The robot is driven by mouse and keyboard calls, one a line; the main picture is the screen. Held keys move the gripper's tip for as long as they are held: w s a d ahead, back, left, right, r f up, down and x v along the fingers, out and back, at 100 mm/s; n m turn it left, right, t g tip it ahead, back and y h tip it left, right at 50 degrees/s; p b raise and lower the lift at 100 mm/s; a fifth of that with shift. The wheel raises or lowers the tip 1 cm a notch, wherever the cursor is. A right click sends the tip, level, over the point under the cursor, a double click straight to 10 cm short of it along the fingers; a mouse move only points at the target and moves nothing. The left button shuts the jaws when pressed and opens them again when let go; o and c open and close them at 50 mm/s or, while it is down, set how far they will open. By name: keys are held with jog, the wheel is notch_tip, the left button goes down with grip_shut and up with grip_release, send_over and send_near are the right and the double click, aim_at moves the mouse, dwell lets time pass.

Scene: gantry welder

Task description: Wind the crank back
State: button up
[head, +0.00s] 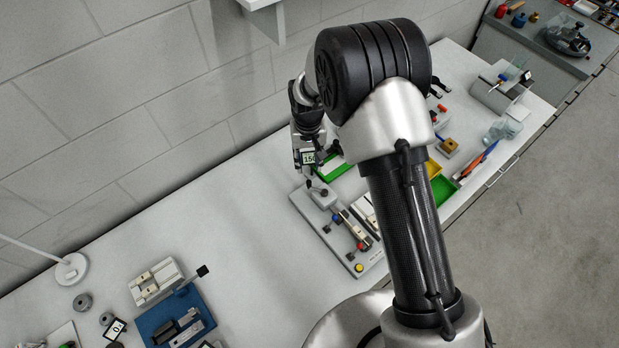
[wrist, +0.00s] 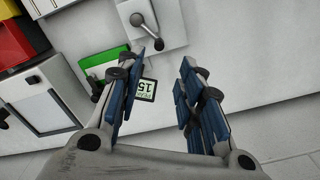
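The crank (wrist: 148,32) shows at the top of the wrist view. It is a small grey arm with a black knob at one end, mounted on a light grey block (wrist: 128,12). In the head view a small dark-tipped lever on a grey block (head: 322,191) looks like the same crank. My gripper (wrist: 168,62) is open and empty, its blue-padded fingers wide apart. The crank lies beyond the fingertips, untouched. In the head view my gripper (head: 306,128) is partly hidden by my arm, above the bench's back side.
The grey baseplate (head: 372,268) carries a yellow button. A blue fixture (head: 160,322) stands left; bench between is clear.

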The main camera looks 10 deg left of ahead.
aim_at(309, 182)
notch_tip(309, 182, down, 11)
jog(key=shift+w+f, duration=0.1)
jog(key=shift+f, duration=0.1)
jog(key=shift+c, duration=0.3)
grip_shut()
dwell(0.4)
